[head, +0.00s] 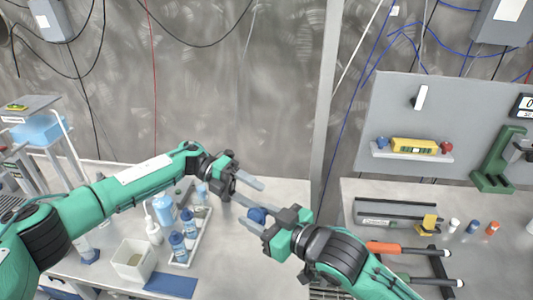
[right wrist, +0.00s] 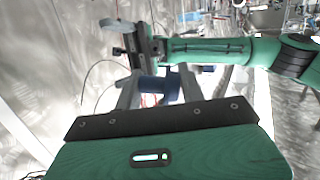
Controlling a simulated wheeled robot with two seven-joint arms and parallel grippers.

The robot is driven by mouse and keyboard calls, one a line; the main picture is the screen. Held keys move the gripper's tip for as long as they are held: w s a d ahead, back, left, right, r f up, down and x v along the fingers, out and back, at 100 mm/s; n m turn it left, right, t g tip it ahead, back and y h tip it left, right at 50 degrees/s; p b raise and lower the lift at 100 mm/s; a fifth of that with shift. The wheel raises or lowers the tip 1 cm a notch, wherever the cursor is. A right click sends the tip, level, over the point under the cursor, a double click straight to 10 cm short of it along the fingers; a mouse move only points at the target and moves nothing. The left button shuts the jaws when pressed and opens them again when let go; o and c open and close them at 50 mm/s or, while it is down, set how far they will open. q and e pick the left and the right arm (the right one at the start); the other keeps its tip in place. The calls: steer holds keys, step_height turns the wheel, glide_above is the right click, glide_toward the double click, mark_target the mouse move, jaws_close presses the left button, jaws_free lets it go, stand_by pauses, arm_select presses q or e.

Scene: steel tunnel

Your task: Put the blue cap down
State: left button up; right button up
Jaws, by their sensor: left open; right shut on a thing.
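The blue cap (head: 257,215) is a small dark blue piece held between the fingers of my right gripper (head: 250,213), above the left bench. It also shows between the pale fingers in the right wrist view (right wrist: 157,88). My right gripper is shut on it. My left gripper (head: 256,194) is open, just beyond and to the left of the cap, with its fingers close to those of the right. In the right wrist view the left gripper (right wrist: 138,45) stands behind the cap. Whether the left fingers touch the cap cannot be told.
On the left bench stand a white tray (head: 201,238) with blue-and-white bottles (head: 178,247), an open beige box (head: 118,262) and a blue mat (head: 171,285). A post (head: 325,110) stands between the benches. The right bench holds orange-handled tools (head: 383,248) and small bottles. The left bench is bare below the grippers.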

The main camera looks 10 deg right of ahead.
arm_select(q)
step_height(320, 180, up, 4)
steer(key=w+d, duration=0.1)
steer(key=d, duration=0.1)
steer(key=m+t+y, duration=0.1)
steer(key=t+y, duration=0.4)
steer(key=y, duration=0.9)
glide_toward(260, 210)
steer(key=x, duration=0.7)
steer(key=w+x, duration=0.1)
steer(key=x, duration=0.2)
steer(key=shift+d+f, duration=0.1)
steer(key=shift+f, duration=0.5)
